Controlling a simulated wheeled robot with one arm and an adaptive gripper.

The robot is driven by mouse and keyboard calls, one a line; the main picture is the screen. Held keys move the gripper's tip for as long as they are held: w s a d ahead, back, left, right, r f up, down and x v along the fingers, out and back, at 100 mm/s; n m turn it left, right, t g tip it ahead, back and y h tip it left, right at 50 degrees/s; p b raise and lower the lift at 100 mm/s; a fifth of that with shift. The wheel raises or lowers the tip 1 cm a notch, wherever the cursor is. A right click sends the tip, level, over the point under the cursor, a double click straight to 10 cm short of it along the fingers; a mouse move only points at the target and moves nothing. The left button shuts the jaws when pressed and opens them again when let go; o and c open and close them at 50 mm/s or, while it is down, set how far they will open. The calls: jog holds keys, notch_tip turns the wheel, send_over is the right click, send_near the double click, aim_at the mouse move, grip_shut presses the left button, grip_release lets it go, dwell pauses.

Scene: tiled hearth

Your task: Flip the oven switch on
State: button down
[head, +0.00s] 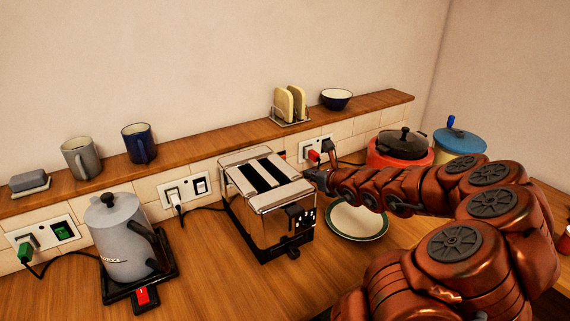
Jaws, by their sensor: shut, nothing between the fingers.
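No oven and no switch marked for one can be made out. Three wall plates carry switches: the left plate (43,240) has a green switch (62,231), the middle plate (186,190) has a dark one (201,186). The right plate (303,151) carries a red piece (314,156) and a black piece (328,146); I cannot tell which is plug or switch. My gripper (316,179) is shut and empty, just below the right plate, beside the toaster's right side. Its fingertips are small and dark; whether they touch anything is unclear.
A chrome toaster (258,205) stands left of my gripper, a green-rimmed plate (357,223) below my forearm. A grey kettle (122,240) stands at left. A red cooker (398,153) and blue pot (460,140) stand behind my arm. A wooden ledge (235,133) with mugs runs above.

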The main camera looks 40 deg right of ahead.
jog(key=p+x, duration=0.4)
jog(key=x, duration=0.4)
jog(key=shift+w+a+r, duration=0.1)
jog(key=w+p, duration=0.3)
jog(key=w, duration=0.1)
jog(key=shift+w+r+p, duration=0.3)
jog(key=shift+w+p, duration=0.05)
jog(key=shift+w, duration=0.3)
